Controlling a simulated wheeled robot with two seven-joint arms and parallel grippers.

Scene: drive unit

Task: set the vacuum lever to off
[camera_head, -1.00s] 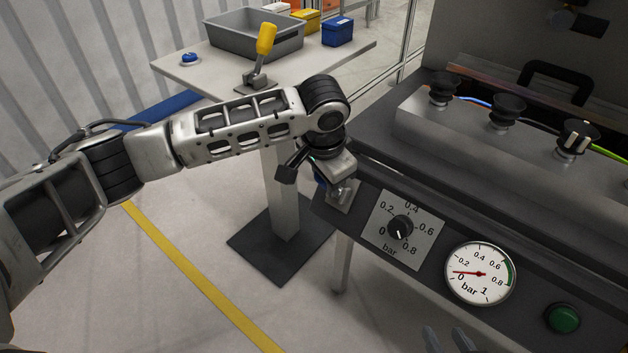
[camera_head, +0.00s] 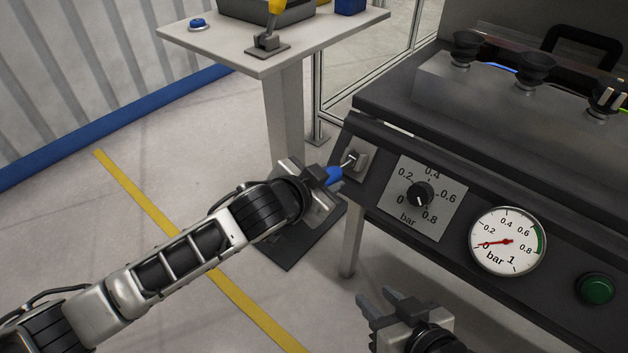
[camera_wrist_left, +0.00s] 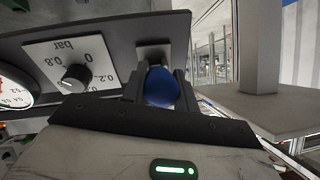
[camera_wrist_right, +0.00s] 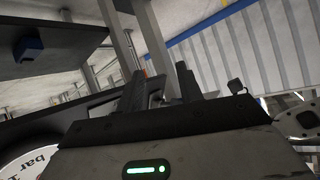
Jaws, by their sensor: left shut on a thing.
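The vacuum lever has a blue handle (camera_head: 334,175) on a thin metal stem, mounted on a grey plate (camera_head: 359,161) at the left end of the machine's front panel. The lever sticks out from the panel toward the lower left in the head view. My left gripper (camera_head: 326,181) is shut on the blue handle. In the left wrist view the rounded blue end (camera_wrist_left: 162,87) sits between the two fingers. My right gripper (camera_head: 379,300) is open and empty, below the front panel. In the right wrist view its fingers (camera_wrist_right: 160,88) stand apart.
The panel also bears a pressure knob (camera_head: 420,194), a round gauge (camera_head: 507,241) with its needle near 0, and a green button (camera_head: 596,289). Behind stands a side table (camera_head: 225,48) with a yellow-handled clamp (camera_head: 268,40), a grey bin and a blue button (camera_head: 197,24).

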